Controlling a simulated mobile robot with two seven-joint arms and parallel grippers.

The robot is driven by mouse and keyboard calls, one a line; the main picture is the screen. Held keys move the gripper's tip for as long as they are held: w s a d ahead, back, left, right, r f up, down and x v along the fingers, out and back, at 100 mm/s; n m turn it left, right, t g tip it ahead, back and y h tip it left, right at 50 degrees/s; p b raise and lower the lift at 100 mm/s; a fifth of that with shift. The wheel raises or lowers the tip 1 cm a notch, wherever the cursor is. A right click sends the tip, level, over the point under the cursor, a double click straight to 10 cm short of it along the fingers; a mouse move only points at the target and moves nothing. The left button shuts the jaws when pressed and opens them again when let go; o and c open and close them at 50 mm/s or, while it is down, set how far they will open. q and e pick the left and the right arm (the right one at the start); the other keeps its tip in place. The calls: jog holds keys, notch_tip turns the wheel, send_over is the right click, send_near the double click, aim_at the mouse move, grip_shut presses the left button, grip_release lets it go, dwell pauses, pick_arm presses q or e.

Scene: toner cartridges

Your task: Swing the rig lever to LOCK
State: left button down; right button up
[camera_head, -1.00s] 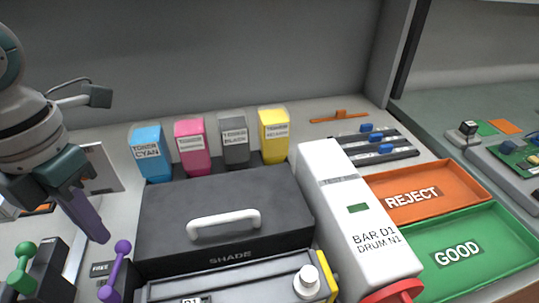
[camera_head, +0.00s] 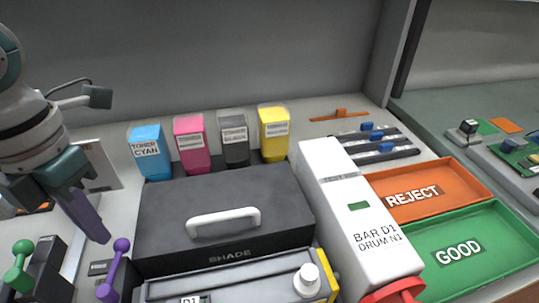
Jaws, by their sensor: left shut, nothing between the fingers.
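A purple lever with a round knob (camera_head: 121,245) stands at the lower left, beside a rig body (camera_head: 240,283) whose lower part is cut off by the frame. A small label plate (camera_head: 98,268) sits just left of the lever. A green-knobbed lever (camera_head: 24,248) stands on a dark block further left. I cannot read a LOCK mark. My left gripper (camera_head: 104,238) comes in from the left with its purple fingers shut and empty, pointing down. Its tips appear just left of and above the purple knob; whether they touch it is unclear. My right gripper is out of view.
A dark SHADE box (camera_head: 225,256) with a white handle fills the middle. Cyan, magenta, black and yellow toner cartridges (camera_head: 151,155) stand behind it. A white BAR D1 drum unit (camera_head: 345,205) lies right, beside REJECT (camera_head: 460,185) and GOOD (camera_head: 500,245) trays.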

pick_arm(q)
jog(key=shift+f+b, duration=0.35)
jog(key=shift+f, duration=0.2)
jog(key=shift+d, duration=0.1)
